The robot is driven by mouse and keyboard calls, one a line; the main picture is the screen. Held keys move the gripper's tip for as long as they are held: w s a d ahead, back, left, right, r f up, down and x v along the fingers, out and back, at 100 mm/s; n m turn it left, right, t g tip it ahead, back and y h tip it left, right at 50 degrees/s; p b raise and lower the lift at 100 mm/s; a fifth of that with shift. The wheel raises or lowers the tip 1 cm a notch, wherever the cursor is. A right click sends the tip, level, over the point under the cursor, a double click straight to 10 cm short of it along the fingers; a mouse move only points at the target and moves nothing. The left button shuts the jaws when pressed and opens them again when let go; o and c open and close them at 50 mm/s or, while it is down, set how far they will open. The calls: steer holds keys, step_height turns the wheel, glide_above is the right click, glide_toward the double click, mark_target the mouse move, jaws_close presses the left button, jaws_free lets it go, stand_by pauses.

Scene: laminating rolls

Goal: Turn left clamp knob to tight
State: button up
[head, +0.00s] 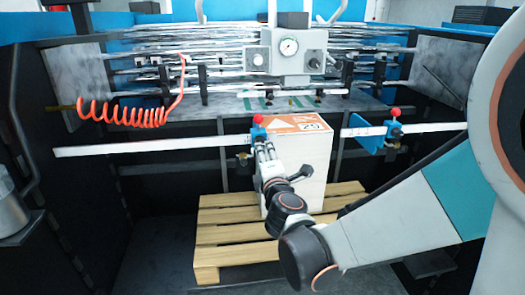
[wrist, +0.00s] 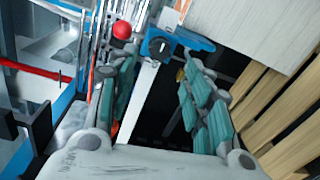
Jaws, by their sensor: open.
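The left clamp (head: 258,133) is blue with a red ball on top and sits on a white horizontal bar, partly hidden behind my gripper (head: 264,150) in the head view. In the wrist view the clamp's blue body (wrist: 194,41) carries a round dark knob (wrist: 158,46) with a light pointer mark. The red ball (wrist: 122,30) is up and left of the knob. My gripper (wrist: 158,78) is open, with teal-padded fingers spread to either side. The knob shows just beyond the fingertips, roughly between them. I see no contact with it.
A stack of white sheets with an orange-marked top (head: 300,165) stands on a wooden pallet (head: 222,235) close beside the gripper. A right clamp (head: 370,137) with a red ball sits further right. A coiled orange hose (head: 125,112) hangs at left. A gauge box (head: 288,52) is above.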

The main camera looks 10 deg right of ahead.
steer(key=shift+s+r, duration=0.1)
steer(key=shift+s, duration=1.9)
steer(key=s+d+f+m+g+h, duration=0.1)
steer(key=s+d+m+g+h, duration=0.3)
steer(key=s+d+m, duration=0.6)
steer(key=s+a+f+m+g+y, duration=0.1)
steer(key=s+f+m+g+y, duration=0.1)
steer(key=s, duration=0.5)
steer(key=s+a+f+m+g+y, duration=0.2)
steer(key=s+f+m+g, duration=0.1)
steer(key=s+m, duration=0.4)
steer(key=shift+s+a+g+y, duration=0.15)
steer(key=shift+s+g+y, duration=0.15)
steer(key=shift+s+g, duration=0.25)
steer(key=shift+w, duration=0.1)
